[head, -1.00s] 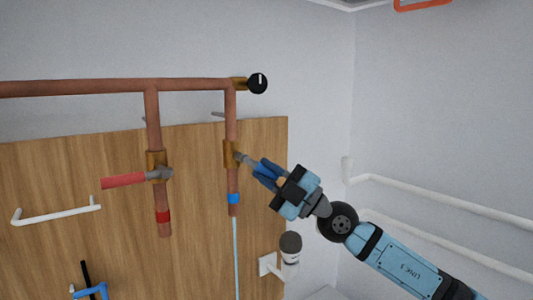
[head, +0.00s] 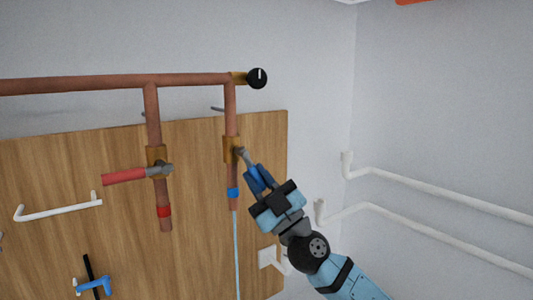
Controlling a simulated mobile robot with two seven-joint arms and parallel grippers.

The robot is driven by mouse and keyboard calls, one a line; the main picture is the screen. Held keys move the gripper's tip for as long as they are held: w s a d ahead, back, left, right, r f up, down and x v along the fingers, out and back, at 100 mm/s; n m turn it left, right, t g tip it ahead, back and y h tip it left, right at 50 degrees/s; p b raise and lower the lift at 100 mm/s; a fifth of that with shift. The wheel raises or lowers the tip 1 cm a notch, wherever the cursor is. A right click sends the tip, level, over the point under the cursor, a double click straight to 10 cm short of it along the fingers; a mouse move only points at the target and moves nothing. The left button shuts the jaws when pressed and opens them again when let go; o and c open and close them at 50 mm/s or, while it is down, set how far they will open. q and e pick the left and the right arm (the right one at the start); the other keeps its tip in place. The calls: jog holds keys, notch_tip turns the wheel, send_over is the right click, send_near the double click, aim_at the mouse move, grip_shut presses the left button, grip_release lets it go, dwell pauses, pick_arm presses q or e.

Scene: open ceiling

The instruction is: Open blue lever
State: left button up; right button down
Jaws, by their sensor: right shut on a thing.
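The blue lever (head: 253,178) is on the brass valve (head: 232,150) of the right-hand copper pipe. Its grey stem leaves the valve and slants down to the right, towards my gripper. My right gripper (head: 260,180) is shut on the blue handle, partly hiding it. A blue band (head: 233,192) marks the pipe below the valve. A thin pale-blue stream (head: 236,250) runs down from the pipe's lower end. My left gripper is not in view.
A red lever (head: 124,177) sticks out left from the neighbouring pipe's valve. A black knob (head: 257,78) ends the top pipe. A wooden board (head: 70,160) is behind, with a white rail (head: 58,211). White rails (head: 440,195) line the right wall.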

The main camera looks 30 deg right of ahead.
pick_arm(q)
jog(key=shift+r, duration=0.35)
pick_arm(e)
jog(key=shift+s+a+m+t+h, duration=0.1)
jog(key=shift+a+m+t+h, duration=0.2)
jog(key=shift+m+h, duration=0.4)
jog(key=shift+s+a+m+t+h, duration=0.15)
jog(key=shift+m+t+h, duration=0.25)
jog(key=shift+m+h, duration=0.25)
pick_arm(q)
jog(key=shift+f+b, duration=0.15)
jog(key=shift+b, duration=0.15)
pick_arm(e)
jog(key=shift+w+m, duration=0.1)
jog(key=shift+m, duration=0.15)
jog(key=shift+a+f+m+t+h, duration=0.15)
jog(key=shift+m+t+h, duration=0.15)
jog(key=shift+m+h, duration=0.45)
pick_arm(q)
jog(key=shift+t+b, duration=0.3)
jog(key=shift+b, duration=0.1)
pick_arm(e)
jog(key=shift+a+m+t+h, duration=0.1)
jog(key=shift+m+t+h, duration=0.2)
jog(key=shift+m+h, duration=0.6)
jog(key=c, duration=1)
grip_release()
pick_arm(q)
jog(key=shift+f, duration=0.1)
